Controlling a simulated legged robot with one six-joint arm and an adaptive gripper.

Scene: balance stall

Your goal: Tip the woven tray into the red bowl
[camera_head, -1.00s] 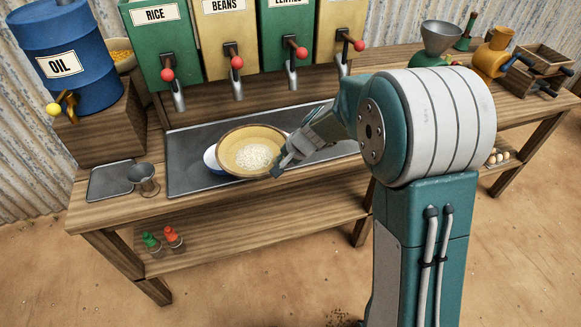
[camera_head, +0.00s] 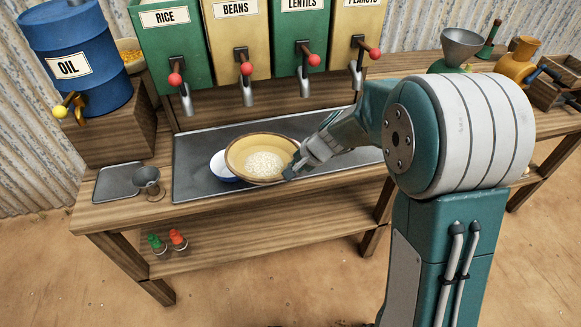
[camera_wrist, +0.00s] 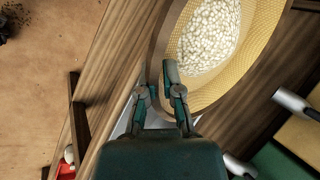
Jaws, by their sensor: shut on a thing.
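The woven tray (camera_head: 240,147) is round, shallow and tan, with a heap of white grains (camera_head: 264,163) in it. It sits over the metal counter sheet. My gripper (camera_head: 291,171) is shut on the tray's near right rim. In the wrist view, the tray (camera_wrist: 262,62) fills the upper right, and my gripper (camera_wrist: 160,90) meets its rim, with the grains (camera_wrist: 208,35) lying inside. I cannot make out a red bowl in the head view.
Dispensers with red-knobbed taps, among them the rice dispenser (camera_head: 172,52), hang behind the tray. A red thing (camera_wrist: 66,171) shows at the wrist view's lower left.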

